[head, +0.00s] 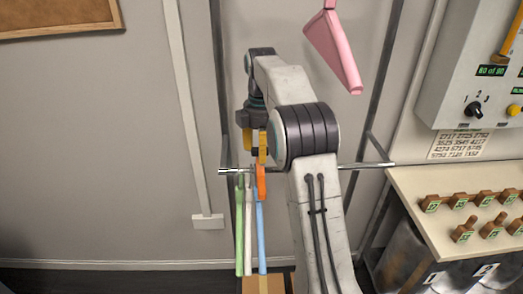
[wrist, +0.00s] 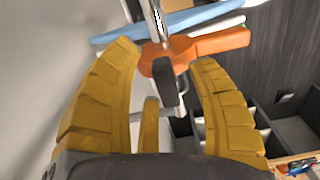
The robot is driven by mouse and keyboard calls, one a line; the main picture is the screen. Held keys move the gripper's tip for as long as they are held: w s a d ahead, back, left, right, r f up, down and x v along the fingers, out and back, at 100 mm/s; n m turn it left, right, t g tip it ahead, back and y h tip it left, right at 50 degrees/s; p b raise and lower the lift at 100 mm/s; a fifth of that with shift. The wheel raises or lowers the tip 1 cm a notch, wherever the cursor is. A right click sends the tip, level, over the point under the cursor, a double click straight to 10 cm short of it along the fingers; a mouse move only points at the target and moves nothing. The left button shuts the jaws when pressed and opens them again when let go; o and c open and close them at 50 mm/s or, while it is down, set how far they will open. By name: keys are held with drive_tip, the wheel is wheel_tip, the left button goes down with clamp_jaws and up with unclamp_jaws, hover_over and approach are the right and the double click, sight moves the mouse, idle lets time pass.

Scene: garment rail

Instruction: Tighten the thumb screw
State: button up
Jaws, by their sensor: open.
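An orange clamp-like piece (head: 261,183) sits on the horizontal metal rail (head: 345,167), at its left part. In the wrist view the orange piece (wrist: 215,42) has a dark rounded knob (wrist: 163,85) in front of it, which looks like the thumb screw. My gripper (head: 262,150) is just above the orange piece. In the wrist view its yellow fingers (wrist: 168,56) are open, and the dark knob lies between them, with a visible gap on both sides. I cannot tell how tight the screw is, and the knob is hidden in the head view.
Green (head: 240,225), white (head: 248,232) and blue (head: 262,238) items hang close together beside the orange piece. A pink item (head: 333,50) hangs higher up. A shelf (head: 415,190) with several wooden tagged pieces and a wall panel (head: 450,80) stand at right. The left side is clear.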

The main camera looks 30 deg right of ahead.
clamp_jaws()
idle(0.6)
